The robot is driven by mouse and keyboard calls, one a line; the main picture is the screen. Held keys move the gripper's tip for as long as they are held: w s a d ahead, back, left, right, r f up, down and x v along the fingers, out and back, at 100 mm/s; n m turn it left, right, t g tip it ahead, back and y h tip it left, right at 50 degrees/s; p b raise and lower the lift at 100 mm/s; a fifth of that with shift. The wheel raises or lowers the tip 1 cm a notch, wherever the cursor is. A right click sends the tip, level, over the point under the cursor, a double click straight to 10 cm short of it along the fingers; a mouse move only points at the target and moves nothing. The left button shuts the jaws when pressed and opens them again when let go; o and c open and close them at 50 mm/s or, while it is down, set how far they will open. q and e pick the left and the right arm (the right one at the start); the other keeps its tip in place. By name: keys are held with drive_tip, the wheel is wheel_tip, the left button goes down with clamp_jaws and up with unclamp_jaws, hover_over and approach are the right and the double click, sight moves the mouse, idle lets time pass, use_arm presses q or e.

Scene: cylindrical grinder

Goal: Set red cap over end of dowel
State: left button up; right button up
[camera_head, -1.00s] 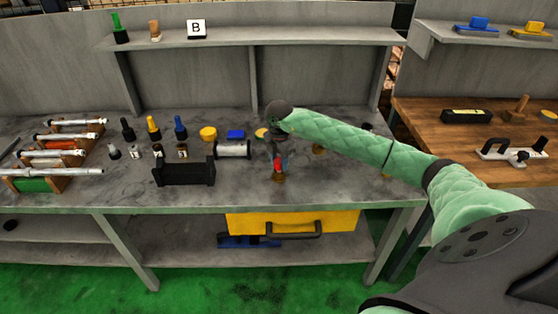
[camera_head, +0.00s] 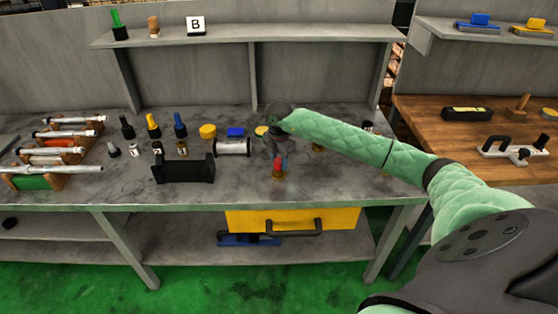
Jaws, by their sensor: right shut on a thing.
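My right gripper (camera_head: 277,156) points down over the front middle of the grey bench, at the end of the green arm. It is shut on the small red cap (camera_head: 279,163). A short brown, wooden-looking piece (camera_head: 278,174) shows directly below the red cap and appears to be the dowel. The two look lined up, but at this size I cannot tell whether the cap is around its end, touching it or just above it. My left gripper is out of view.
A black cradle (camera_head: 184,170) and a grey cylinder (camera_head: 233,148) stand left of the gripper. Racks with metal rods (camera_head: 60,152) fill the left end. The bench front right of the gripper is clear.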

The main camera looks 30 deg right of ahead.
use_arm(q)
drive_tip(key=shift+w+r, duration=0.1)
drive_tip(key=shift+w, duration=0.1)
use_arm(e)
drive_tip(key=o, duration=1)
drive_tip(key=shift+r, duration=0.45)
wheel_tip(320, 180, up, 6)
drive_tip(key=shift+b, duration=1.15)
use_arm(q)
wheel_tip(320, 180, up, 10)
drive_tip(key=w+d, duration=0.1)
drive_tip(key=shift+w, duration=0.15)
use_arm(e)
drive_tip(key=shift+r, duration=0.4)
